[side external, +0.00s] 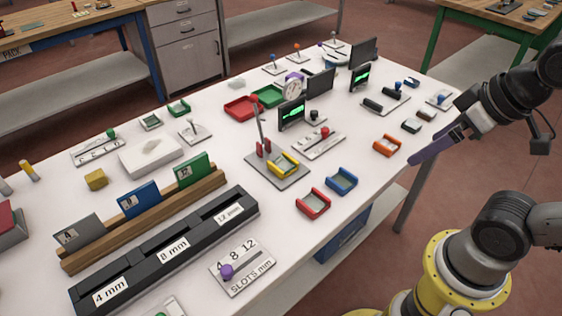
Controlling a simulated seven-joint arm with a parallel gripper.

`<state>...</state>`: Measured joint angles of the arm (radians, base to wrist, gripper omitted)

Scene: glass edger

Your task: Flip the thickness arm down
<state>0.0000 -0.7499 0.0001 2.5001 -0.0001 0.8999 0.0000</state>
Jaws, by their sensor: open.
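An upright arm (256,122) with a reddish top stands raised between red brackets on a grey base plate (283,177). A plate marked "4 8 12 SLOTS mm" (245,281) with a purple knob (226,271) lies at the front. My gripper (430,152), with purple fingers, is open at the table's right edge, well to the right of the upright arm and apart from it.
Red (313,204), blue (341,180) and orange (386,145) trays lie between my gripper and the upright arm. Small dark screens (291,113) stand behind it. A long black slotted block (165,250) fills the front left. Bare white tabletop shows around the trays.

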